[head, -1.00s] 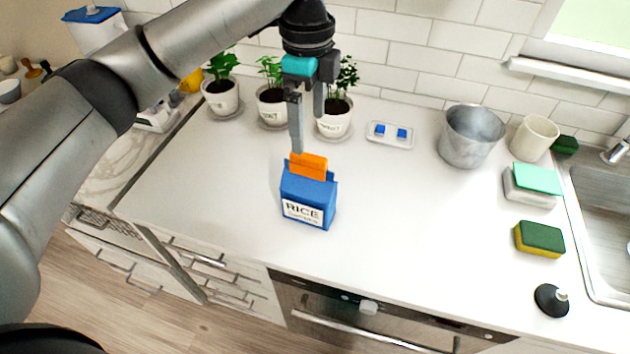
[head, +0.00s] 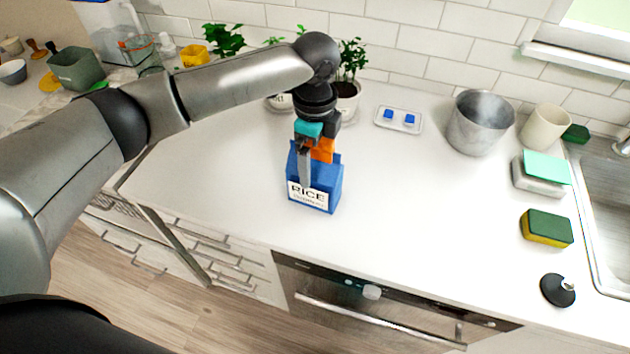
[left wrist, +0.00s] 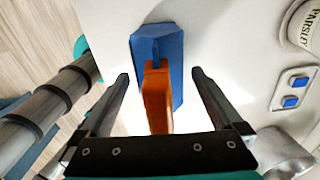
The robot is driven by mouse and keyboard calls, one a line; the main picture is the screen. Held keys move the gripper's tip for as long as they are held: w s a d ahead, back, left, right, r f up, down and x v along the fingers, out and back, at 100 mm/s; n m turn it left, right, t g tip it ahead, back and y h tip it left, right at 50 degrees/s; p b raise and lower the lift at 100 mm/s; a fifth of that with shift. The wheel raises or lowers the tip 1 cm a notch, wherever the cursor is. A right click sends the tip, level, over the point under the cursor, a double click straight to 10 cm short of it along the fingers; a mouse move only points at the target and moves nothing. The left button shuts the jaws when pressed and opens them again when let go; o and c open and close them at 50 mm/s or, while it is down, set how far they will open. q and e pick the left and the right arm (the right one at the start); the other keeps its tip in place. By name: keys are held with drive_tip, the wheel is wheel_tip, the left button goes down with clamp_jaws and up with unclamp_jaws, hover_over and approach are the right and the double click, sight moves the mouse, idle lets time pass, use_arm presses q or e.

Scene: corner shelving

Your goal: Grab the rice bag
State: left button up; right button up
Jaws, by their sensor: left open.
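The rice bag (head: 325,199) is a blue bag with a white RICE label and an orange clip (head: 322,151) on its top. It stands upright on the white counter. My left gripper (head: 306,180) is right at the bag from above, with one finger in front of its face. In the left wrist view, the bag (left wrist: 172,62) and the orange clip (left wrist: 155,98) lie between the two spread fingers of my left gripper (left wrist: 160,82). There is a gap on each side, and nothing is held. My right gripper is not in view.
Potted plants (head: 348,100) stand behind the bag. A white tray with two blue blocks (head: 398,119), a metal pot (head: 478,122) and a cream cup (head: 545,127) stand to the right. A sponge (head: 546,228) lies near the sink.

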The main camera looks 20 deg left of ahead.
use_arm(q)
drive_tip(key=shift+f, duration=0.4)
drive_tip(key=shift+c, duration=0.2)
clamp_jaws()
idle(0.3)
drive_tip(key=shift+w+r, duration=0.1)
drive_tip(key=shift+r, duration=0.05)
